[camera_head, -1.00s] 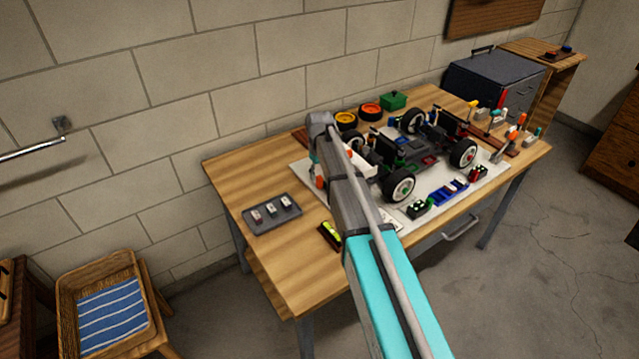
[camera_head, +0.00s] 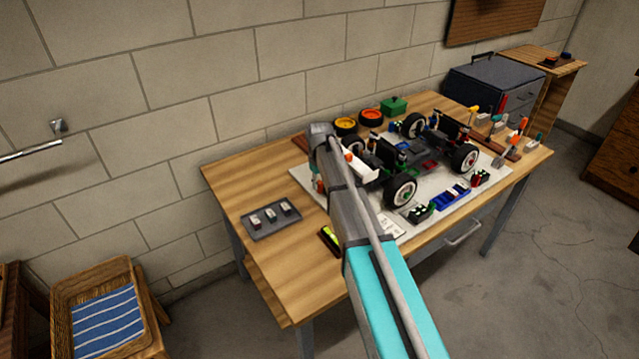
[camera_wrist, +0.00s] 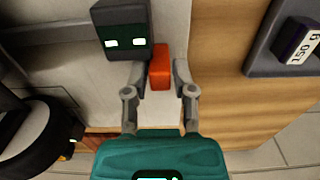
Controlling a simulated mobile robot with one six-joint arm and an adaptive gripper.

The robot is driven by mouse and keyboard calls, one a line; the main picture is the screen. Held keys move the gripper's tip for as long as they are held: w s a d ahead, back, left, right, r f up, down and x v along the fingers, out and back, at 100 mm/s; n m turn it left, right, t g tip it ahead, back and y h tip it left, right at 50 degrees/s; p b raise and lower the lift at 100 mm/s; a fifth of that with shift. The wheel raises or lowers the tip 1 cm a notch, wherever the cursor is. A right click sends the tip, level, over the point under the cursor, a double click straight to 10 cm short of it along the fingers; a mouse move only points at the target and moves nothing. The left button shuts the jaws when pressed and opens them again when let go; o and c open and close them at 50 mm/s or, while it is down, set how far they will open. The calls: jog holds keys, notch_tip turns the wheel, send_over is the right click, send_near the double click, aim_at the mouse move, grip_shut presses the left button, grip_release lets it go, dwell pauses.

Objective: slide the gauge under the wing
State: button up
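The racecar chassis (camera_head: 410,155) stands on the pale mat with its white wing (camera_head: 362,168) at the near left end. My gripper (camera_wrist: 161,75) is at the mat's left edge, beside the wing end of the car. In the wrist view its two fingers close around an orange block (camera_wrist: 160,68), which looks like the gauge's grip. A dark block with two lit white marks (camera_wrist: 122,30), seemingly the gauge's display, sits against it on the left. In the head view my arm hides most of the gripper and gauge. I cannot tell whether the gauge touches the mat.
A grey tray of small weights (camera_head: 287,225) lies left of the mat; one weight reads 150 g (camera_wrist: 298,42). A car wheel (camera_wrist: 40,135) is close at lower left in the wrist view. A yellow-green level (camera_head: 330,240) lies near the front edge. Bare wood surrounds the tray.

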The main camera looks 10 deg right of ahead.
grip_shut()
jog(key=shift+w+d, duration=0.35)
jog(key=shift+d, duration=0.35)
jog(key=o, duration=0.5)
grip_release()
jog(key=shift+o, duration=0.2)
jog(key=shift+s+a, duration=0.1)
jog(key=shift+a, duration=0.05)
